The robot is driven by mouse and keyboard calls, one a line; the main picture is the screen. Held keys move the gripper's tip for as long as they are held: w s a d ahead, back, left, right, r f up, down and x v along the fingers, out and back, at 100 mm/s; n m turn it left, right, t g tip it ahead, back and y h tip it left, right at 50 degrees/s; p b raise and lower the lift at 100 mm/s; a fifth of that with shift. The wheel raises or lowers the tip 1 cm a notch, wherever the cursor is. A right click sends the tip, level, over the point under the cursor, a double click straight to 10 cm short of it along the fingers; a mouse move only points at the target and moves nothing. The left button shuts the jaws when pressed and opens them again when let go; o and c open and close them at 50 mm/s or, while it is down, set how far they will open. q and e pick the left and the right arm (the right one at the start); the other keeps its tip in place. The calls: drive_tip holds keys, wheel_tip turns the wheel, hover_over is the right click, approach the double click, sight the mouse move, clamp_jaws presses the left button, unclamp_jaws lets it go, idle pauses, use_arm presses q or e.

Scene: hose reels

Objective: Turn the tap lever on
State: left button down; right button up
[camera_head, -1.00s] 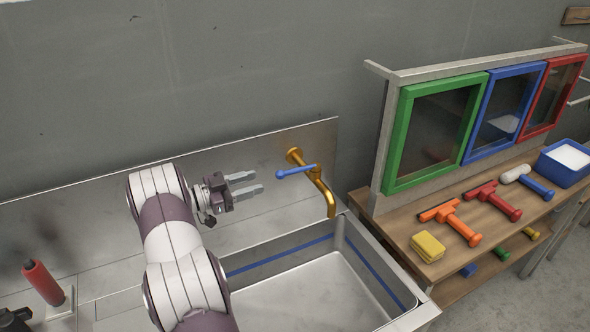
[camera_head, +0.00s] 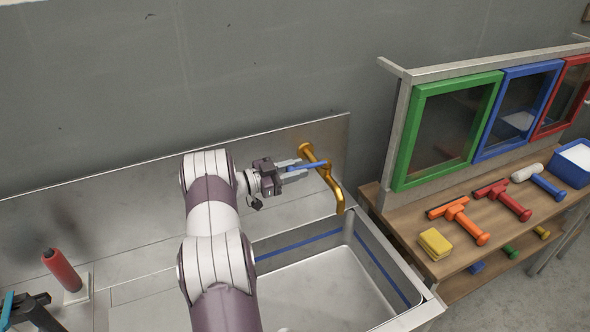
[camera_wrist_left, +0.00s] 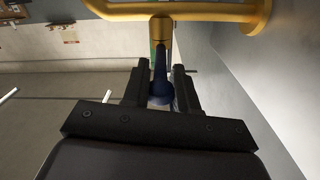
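The tap (camera_head: 328,178) is a brass spout on the steel back panel above the sink. Its blue lever (camera_head: 318,164) points left from the tap body, toward my gripper. My left gripper (camera_head: 295,168) reaches in from the left, with one finger on each side of the lever. In the left wrist view, the blue lever (camera_wrist_left: 160,88) lies between the two dark fingers, below the brass tap (camera_wrist_left: 185,12). The fingers stand apart, and I cannot tell whether they touch the lever. My right gripper is not in view.
The sink basin (camera_head: 355,240) lies below the tap. A red-handled tool (camera_head: 62,270) stands at the left. At the right, a wooden bench (camera_head: 400,222) holds a yellow sponge (camera_head: 435,243), squeegees and a blue tub (camera_head: 570,172), with framed panes behind.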

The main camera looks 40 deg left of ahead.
use_arm(q)
drive_tip(key=shift+d, duration=0.1)
drive_tip(key=s+d+n+t+y, duration=0.1)
drive_tip(key=d+n+y, duration=0.5)
drive_tip(key=y, duration=0.6)
drive_tip(key=shift+n+t+b, duration=0.4)
drive_tip(key=shift+n+b, duration=0.05)
drive_tip(key=shift+n, duration=0.45)
drive_tip(key=shift+d, duration=0.1)
drive_tip(key=c, duration=1.1)
unclamp_jaws()
